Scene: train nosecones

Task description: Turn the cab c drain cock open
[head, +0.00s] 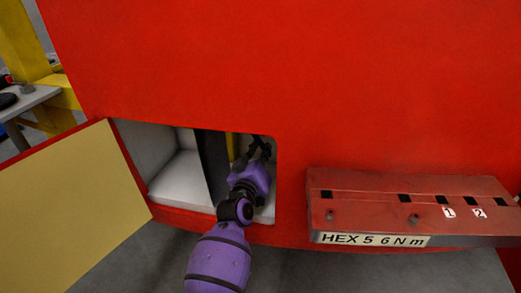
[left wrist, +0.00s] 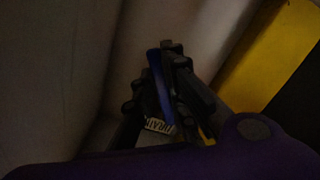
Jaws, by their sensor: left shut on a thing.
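The drain cock shows in the left wrist view as a narrow blue handle (left wrist: 157,75) between dark gripper fingers. A small label (left wrist: 160,126) reading something like "DRAIN" is beside it, partly hidden. My left gripper (head: 260,147) reaches into the open compartment in the red nosecone; it also shows in the left wrist view (left wrist: 158,82), shut on the blue handle. In the head view the handle is hidden by the gripper and shadow. The cock's body is too dark to make out. My right gripper is in neither view.
A hinged door (head: 75,205) stands open left of the compartment (head: 185,180). A dark divider (head: 211,165) stands just left of my arm. A yellow post (left wrist: 270,55) is close to the gripper. A red tool rack (head: 380,202) labelled "HEX 5 6 N m" juts out at right.

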